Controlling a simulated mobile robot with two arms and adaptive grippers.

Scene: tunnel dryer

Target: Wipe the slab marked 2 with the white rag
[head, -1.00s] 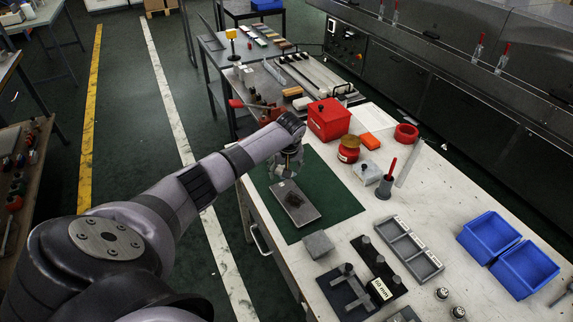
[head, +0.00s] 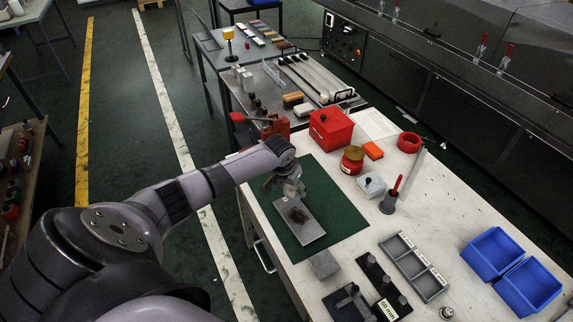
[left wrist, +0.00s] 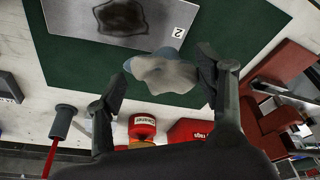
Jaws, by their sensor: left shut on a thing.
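The slab marked 2 (head: 313,234) is a flat grey plate with a dark stain on its top. It lies on a green mat (head: 345,217). In the left wrist view the slab (left wrist: 75,20) is at the top, with its "2" label beside the stain. My left gripper (head: 290,190) is over the slab's far end, beside the stain. Whether the rag touches the slab I cannot tell. My right gripper is out of view.
A red box (head: 331,128), a red jar (head: 352,160) and a grey holder with a red-handled tool (head: 389,204) stand beyond the mat. A grey block (head: 324,264) sits near the mat's front corner. Grey trays and blue bins (head: 492,253) are to the right.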

